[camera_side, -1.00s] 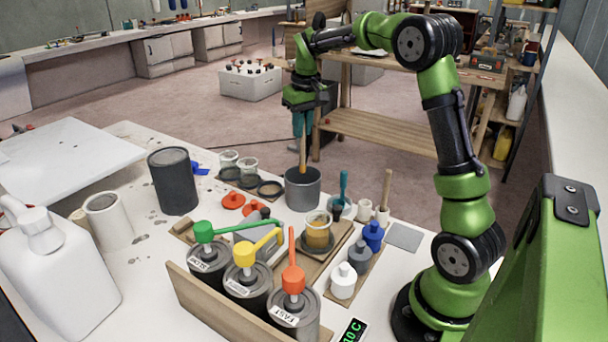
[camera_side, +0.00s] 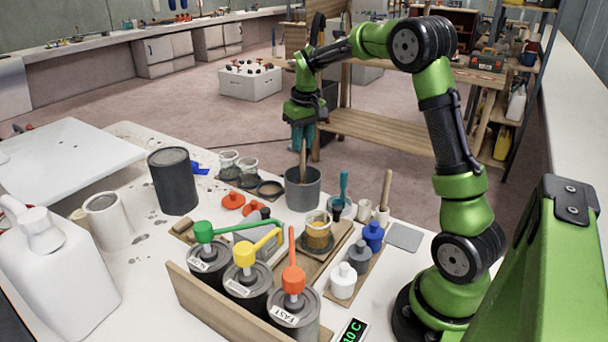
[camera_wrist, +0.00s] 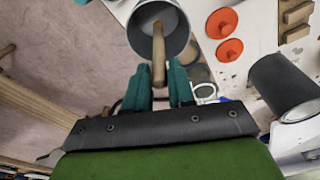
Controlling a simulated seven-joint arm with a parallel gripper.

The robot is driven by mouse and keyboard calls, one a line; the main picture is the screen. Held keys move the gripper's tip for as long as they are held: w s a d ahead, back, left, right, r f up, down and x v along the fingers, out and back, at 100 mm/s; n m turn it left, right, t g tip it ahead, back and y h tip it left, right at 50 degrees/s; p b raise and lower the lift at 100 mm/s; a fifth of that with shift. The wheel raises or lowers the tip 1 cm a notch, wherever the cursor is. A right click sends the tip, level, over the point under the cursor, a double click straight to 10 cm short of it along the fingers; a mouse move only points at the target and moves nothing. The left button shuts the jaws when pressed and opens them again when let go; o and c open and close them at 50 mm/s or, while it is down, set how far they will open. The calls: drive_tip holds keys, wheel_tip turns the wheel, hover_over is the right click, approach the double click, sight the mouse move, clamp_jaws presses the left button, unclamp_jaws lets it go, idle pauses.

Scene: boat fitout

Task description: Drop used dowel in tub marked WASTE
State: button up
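The dowel (camera_side: 303,158) is a pale wooden stick, upright in my gripper (camera_side: 302,136), with its lower end inside the mouth of a grey tub (camera_side: 302,196). I cannot read any marking on this tub. In the wrist view, the dowel (camera_wrist: 158,55) runs out from between the teal fingers of my gripper (camera_wrist: 159,75). The fingers close on its near end. Its far end points into the tub (camera_wrist: 138,22); whether it touches the bottom or wall is hidden. My gripper is above the rim.
Two glass jars (camera_side: 238,166) and a black ring (camera_side: 270,189) lie left of the tub. A teal-handled tool (camera_side: 343,188) and another wooden stick (camera_side: 386,188) stand to its right. Red lids (camera_side: 233,201) and pump cans (camera_side: 246,282) are nearer the camera.

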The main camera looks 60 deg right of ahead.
drive_tip(key=o, duration=0.3)
drive_tip(key=shift+o, duration=0.2)
wheel_tip(320, 180, up, 17)
drive_tip(key=s, duration=0.2)
drive_tip(key=shift+a, duration=0.4)
drive_tip(key=shift+w+f, duration=0.1)
drive_tip(key=shift+f, duration=0.05)
drive_tip(key=s+a+f+t+y, duration=0.1)
drive_tip(key=s+a+f+t, duration=0.2)
drive_tip(key=s+a, duration=0.6)
drive_tip(key=s+a+f+t+y, duration=0.1)
drive_tip(key=s+a+f+t, duration=0.2)
drive_tip(key=a, duration=1)
drive_tip(key=s+f, duration=0.3)
drive_tip(key=s, duration=0.2)
drive_tip(key=shift+s+f+y, duration=0.2)
drive_tip(key=shift+s+y, duration=0.1)
drive_tip(key=shift+s, duration=0.05)
